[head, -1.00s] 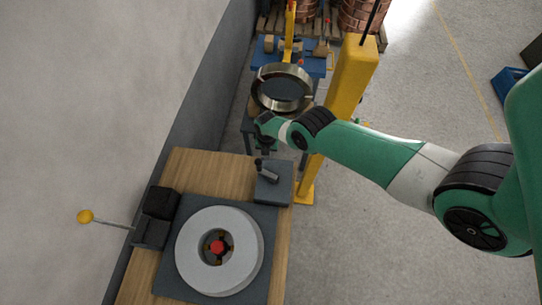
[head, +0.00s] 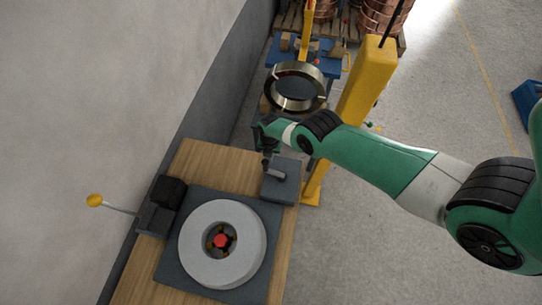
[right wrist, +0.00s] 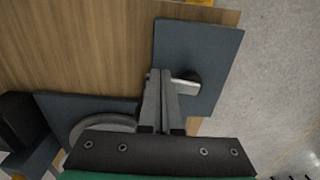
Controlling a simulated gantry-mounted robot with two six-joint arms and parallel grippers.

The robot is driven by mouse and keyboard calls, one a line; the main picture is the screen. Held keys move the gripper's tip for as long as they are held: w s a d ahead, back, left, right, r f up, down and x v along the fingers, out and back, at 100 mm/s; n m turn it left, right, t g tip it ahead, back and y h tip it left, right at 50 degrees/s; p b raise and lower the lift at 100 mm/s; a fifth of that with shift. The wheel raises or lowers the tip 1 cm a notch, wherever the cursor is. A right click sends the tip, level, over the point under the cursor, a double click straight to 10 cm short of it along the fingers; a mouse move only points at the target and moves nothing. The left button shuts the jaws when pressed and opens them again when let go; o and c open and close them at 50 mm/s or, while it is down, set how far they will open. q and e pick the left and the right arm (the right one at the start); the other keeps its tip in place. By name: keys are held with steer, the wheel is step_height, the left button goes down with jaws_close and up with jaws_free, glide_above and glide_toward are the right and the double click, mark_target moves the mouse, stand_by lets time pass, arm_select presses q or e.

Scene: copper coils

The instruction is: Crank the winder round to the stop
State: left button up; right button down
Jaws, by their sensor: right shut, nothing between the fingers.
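The winder is a grey wheel (head: 222,243) with a red hub (head: 221,241), lying on a dark plate on the wooden bench. A grey block (head: 283,184) with a short crank handle (head: 277,174) sits at the bench's far right corner. In the right wrist view the block (right wrist: 213,48) carries a light handle (right wrist: 184,87) with a dark end. My right gripper (head: 266,162) is shut and empty, fingers pointing down close beside the handle; it also shows in the right wrist view (right wrist: 160,73). I cannot tell whether they touch. My left gripper is out of view.
A lever with a yellow knob (head: 95,200) stands out from a dark box (head: 153,219) at the bench's left. A yellow post (head: 366,84) rises right of the block. Beyond the bench, a metal ring (head: 296,88) stands near a blue table (head: 331,67).

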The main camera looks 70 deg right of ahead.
mark_target(265, 160)
steer(key=shift+w+a+r+p, duration=0.1)
steer(key=shift+a+p, duration=0.2)
steer(key=shift+a, duration=0.25)
steer(key=shift+w+a+r+p, duration=0.1)
steer(key=shift+a+p, duration=0.15)
steer(key=shift+a, duration=0.25)
steer(key=shift+w+a+f, duration=0.1)
steer(key=shift+a+f, duration=0.1)
steer(key=shift+a, duration=0.35)
steer(key=shift+d, duration=0.15)
steer(key=shift+d+f+b, duration=0.1)
steer(key=shift+d+b, duration=0.25)
steer(key=shift+d, duration=0.6)
step_height(265, 160, up, 11)
steer(key=p, duration=1.1)
